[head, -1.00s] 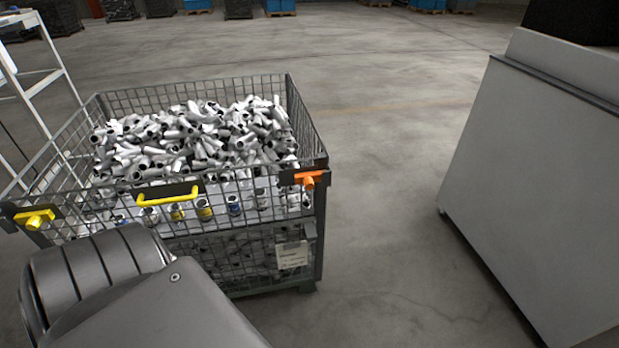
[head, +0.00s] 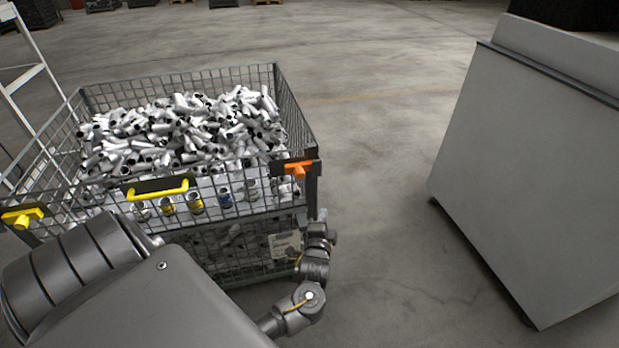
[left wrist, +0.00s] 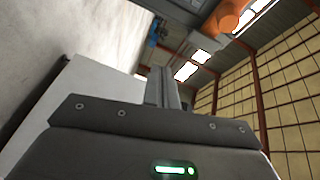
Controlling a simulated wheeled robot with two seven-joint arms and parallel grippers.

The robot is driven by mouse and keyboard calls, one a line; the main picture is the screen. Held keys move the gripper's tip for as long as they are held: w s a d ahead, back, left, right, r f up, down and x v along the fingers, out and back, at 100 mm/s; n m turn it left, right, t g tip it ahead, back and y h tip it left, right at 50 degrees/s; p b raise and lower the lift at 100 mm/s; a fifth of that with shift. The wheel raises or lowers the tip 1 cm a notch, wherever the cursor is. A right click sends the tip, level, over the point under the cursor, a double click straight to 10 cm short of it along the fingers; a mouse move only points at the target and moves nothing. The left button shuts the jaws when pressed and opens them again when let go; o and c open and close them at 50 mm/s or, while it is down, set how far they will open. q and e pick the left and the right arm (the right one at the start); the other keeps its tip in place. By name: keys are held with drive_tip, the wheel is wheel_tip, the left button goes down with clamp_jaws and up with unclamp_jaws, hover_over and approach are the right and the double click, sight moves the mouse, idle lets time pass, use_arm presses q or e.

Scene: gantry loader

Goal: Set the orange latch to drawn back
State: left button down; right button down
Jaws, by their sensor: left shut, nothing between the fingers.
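The orange latch (head: 298,169) sits on a dark plate at the top right front corner of the wire mesh crate (head: 300,110). It also shows close up at the top of the left wrist view (left wrist: 230,15). My left gripper (head: 322,214) is just below and slightly right of the latch in the head view, pointing up. Its fingers are shut and empty, as the left wrist view shows (left wrist: 161,85). The latch looks apart from the fingers. My right gripper is not in view.
The crate is filled with grey metal pipe pieces (head: 190,130). A yellow handle (head: 158,190) and a yellow latch (head: 22,216) are on its front rim. A large grey cabinet (head: 530,170) stands at right. Open floor (head: 385,180) lies between.

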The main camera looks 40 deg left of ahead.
sight(310, 167)
use_arm(q)
wheel_tip(310, 167, up, 7)
drive_tip(key=a+y, duration=0.1)
drive_tip(key=y, duration=0.1)
drive_tip(key=shift+a, duration=0.2)
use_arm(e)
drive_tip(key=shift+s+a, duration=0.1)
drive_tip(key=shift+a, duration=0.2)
use_arm(q)
drive_tip(key=w+a, duration=0.1)
drive_tip(key=a, duration=0.1)
drive_tip(key=w+a+p, duration=0.1)
drive_tip(key=w+a, duration=0.1)
drive_tip(key=a, duration=0.1)
drive_tip(key=w+a, duration=0.2)
drive_tip(key=shift+w+a+r, duration=0.1)
drive_tip(key=shift+w+a, duration=0.1)
drive_tip(key=shift+a, duration=0.15)
drive_tip(key=shift+s+a, duration=0.25)
drive_tip(key=shift+s, duration=0.1)
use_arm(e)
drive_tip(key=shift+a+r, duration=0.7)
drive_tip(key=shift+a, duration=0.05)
